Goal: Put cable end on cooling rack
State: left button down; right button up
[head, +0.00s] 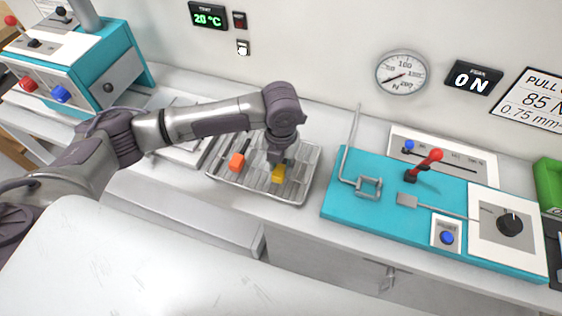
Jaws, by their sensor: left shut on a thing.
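The cooling rack (257,198) is a silvery wire tray on the counter, left of the teal panel. My left gripper (278,165) points down over the right part of the rack. It is shut on a yellow cable end (279,173), which is at or just above the rack's wires; I cannot tell if it touches them. An orange cable end (237,161) lies on the left part of the rack, apart from the gripper. My gripper and wrist hide some of the rack's back. My right gripper is not in view.
A teal panel (378,223) with a red lever (429,160), a bent metal rod and a dial (510,224) stands to the right. A teal machine (111,65) stands at the back left. A green bin (550,187) is at the far right. The wall is close behind.

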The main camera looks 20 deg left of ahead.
pick_arm(q)
jog(key=shift+f, duration=0.7)
jog(key=c, duration=0.8)
grip_release()
jog(key=shift+o, duration=0.2)
jog(key=shift+r, duration=0.2)
notch_tip(320, 180, up, 23)
jog(key=p, duration=1.1)
jog(key=shift+f, duration=0.2)
